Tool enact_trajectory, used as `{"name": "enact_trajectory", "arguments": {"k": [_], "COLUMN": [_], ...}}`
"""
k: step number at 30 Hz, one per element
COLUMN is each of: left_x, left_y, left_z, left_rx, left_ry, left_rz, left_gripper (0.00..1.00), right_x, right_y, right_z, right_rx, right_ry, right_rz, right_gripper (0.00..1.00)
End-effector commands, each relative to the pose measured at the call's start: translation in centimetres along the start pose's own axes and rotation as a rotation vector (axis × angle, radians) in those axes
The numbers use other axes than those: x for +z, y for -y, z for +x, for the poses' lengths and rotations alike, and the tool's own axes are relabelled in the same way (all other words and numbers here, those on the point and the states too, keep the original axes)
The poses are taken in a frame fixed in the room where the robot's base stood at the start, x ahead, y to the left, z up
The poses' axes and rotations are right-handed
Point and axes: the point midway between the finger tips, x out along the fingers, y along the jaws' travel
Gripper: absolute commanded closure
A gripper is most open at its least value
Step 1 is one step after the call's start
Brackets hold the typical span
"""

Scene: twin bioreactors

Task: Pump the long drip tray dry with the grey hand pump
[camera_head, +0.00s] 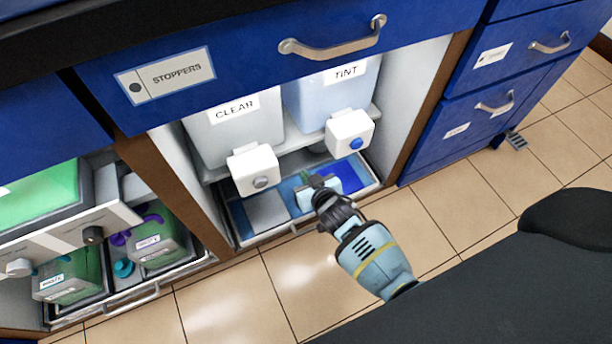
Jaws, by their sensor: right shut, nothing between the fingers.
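A long drip tray (264,237) lies in the bottom of the open bay, below two containers marked CLEAR (234,125) and TINT (333,98). Its inside shows a grey area at the left and blue areas towards the middle and right. I cannot tell whether the blue is liquid. My right gripper (314,186) reaches in from the front, over the middle of the tray. It is shut with nothing held, and it hides part of the tray. I cannot make out the grey hand pump. My left gripper is not in view.
White taps, one with a grey button (260,182) and one with a blue button (355,143), overhang the tray. A STOPPERS drawer (222,62) is above. Green waste bottles (160,244) stand in the left bay. Tiled floor in front is clear.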

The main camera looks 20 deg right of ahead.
Motion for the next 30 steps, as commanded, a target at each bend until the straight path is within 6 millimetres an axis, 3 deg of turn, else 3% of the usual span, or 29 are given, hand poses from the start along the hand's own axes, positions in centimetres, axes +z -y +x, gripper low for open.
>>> {"name": "enact_trajectory", "arguments": {"k": [30], "left_x": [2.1], "left_y": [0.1], "left_z": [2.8], "left_rx": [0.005], "left_ry": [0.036], "left_rz": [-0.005], "left_gripper": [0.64], "right_x": [3.9], "right_y": [0.0], "right_z": [1.9], "right_rx": [0.000], "right_ry": [0.003], "right_rz": [0.000], "right_gripper": [1.00]}}
